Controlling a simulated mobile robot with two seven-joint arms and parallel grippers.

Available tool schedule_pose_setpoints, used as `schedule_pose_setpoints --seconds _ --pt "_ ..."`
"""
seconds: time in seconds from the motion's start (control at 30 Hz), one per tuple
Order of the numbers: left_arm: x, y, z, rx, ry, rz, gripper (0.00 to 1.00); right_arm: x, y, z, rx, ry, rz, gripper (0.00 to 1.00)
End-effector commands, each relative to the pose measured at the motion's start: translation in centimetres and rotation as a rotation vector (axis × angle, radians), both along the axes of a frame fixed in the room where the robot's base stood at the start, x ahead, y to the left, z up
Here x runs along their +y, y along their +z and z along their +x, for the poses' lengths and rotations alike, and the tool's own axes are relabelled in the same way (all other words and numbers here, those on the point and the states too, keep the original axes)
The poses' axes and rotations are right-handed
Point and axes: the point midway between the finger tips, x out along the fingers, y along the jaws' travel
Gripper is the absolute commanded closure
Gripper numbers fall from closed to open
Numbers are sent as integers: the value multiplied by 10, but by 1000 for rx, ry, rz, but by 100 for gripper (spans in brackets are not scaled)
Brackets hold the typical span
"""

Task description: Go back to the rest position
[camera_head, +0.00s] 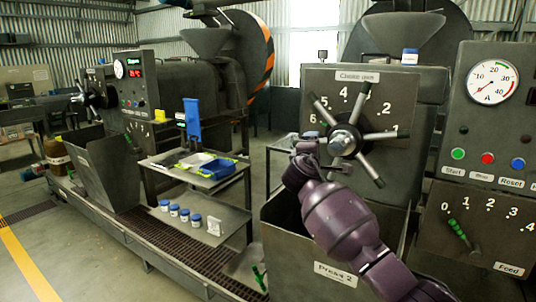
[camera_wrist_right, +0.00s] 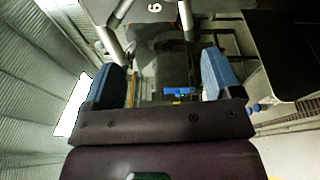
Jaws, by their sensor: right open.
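My right arm reaches up from the lower right in the head view. Its gripper (camera_head: 308,148) is at the left side of the spoked handwheel (camera_head: 346,139) on the numbered panel; I cannot tell whether they touch. In the right wrist view the gripper (camera_wrist_right: 165,82) is open, its two blue fingers wide apart with no object held between them. Metal spokes (camera_wrist_right: 187,20) and part of the numbered panel (camera_wrist_right: 152,8) show beyond the fingers. My left gripper is in neither view.
The Press 2 bin (camera_head: 335,274) stands open below the handwheel, close to my arm. A control panel (camera_head: 490,150) with a gauge, buttons and a green lever is at right. Open floor lies at far left.

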Motion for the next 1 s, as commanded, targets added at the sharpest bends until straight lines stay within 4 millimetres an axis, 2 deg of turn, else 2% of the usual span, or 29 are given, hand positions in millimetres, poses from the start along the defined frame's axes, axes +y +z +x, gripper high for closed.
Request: schedule_pose_setpoints --seconds 0.07,0.13,0.37,0.47,0.67,1.0 --pt "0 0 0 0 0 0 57 17 17 -3 -62 97 123 16" --pt "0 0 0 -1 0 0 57 28 19 -9 -97 180 240 16" --pt "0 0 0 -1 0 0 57 39 -16 -36 -125 357 562 16" --pt "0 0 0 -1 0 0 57 37 -38 -51 -123 406 691 16" --pt "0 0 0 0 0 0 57 23 -99 -95 -105 469 975 16" --pt "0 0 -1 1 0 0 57 -18 -200 -189 -75 435 1358 16"
